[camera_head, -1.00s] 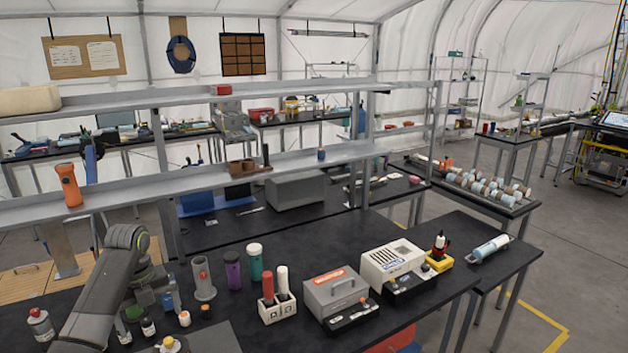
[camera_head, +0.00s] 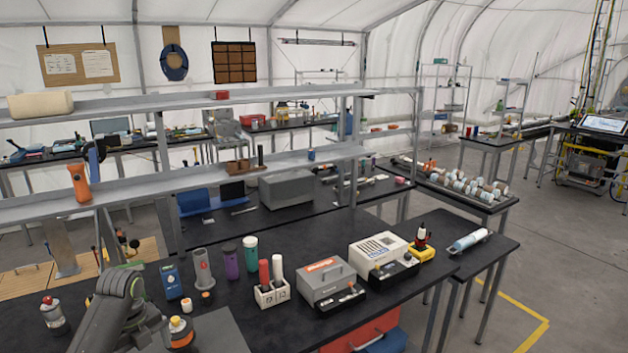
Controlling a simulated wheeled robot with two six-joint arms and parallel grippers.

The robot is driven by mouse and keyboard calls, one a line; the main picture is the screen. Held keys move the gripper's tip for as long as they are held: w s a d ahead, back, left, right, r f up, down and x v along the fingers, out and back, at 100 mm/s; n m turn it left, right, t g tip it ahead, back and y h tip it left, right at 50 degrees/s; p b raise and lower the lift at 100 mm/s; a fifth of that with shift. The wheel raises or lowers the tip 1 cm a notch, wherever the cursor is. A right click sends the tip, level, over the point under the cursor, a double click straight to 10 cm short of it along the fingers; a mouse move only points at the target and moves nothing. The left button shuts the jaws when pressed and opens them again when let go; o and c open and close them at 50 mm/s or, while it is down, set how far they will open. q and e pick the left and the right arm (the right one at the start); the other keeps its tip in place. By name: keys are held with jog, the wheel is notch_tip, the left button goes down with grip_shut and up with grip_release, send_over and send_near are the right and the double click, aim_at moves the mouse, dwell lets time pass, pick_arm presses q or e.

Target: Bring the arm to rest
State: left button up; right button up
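One arm of mine (camera_head: 122,305) comes in from the lower left over the black bench (camera_head: 230,312). Its gripper fingers are not clearly visible; the bottom of the frame and the arm's own links hide them. My other arm and its gripper are not in view. A red-capped bottle (camera_head: 52,314) stands to the arm's left.
Behind the arm stand a blue meter (camera_head: 171,281), a grey holder (camera_head: 203,268), and purple (camera_head: 231,261) and green-white (camera_head: 250,254) bottles. A rack with red and white handles (camera_head: 271,291), a grey box (camera_head: 326,281) and a white device (camera_head: 379,255) stand further right. A shelf (camera_head: 240,170) crosses above.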

pick_arm(q)
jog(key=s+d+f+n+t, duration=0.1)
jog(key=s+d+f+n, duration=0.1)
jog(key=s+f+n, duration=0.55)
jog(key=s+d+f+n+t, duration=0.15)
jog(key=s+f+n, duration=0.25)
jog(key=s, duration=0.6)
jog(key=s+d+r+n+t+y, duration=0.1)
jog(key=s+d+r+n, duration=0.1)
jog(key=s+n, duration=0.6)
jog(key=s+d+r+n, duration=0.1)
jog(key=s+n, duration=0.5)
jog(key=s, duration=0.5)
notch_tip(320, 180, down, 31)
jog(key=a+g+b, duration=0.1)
jog(key=b, duration=0.6)
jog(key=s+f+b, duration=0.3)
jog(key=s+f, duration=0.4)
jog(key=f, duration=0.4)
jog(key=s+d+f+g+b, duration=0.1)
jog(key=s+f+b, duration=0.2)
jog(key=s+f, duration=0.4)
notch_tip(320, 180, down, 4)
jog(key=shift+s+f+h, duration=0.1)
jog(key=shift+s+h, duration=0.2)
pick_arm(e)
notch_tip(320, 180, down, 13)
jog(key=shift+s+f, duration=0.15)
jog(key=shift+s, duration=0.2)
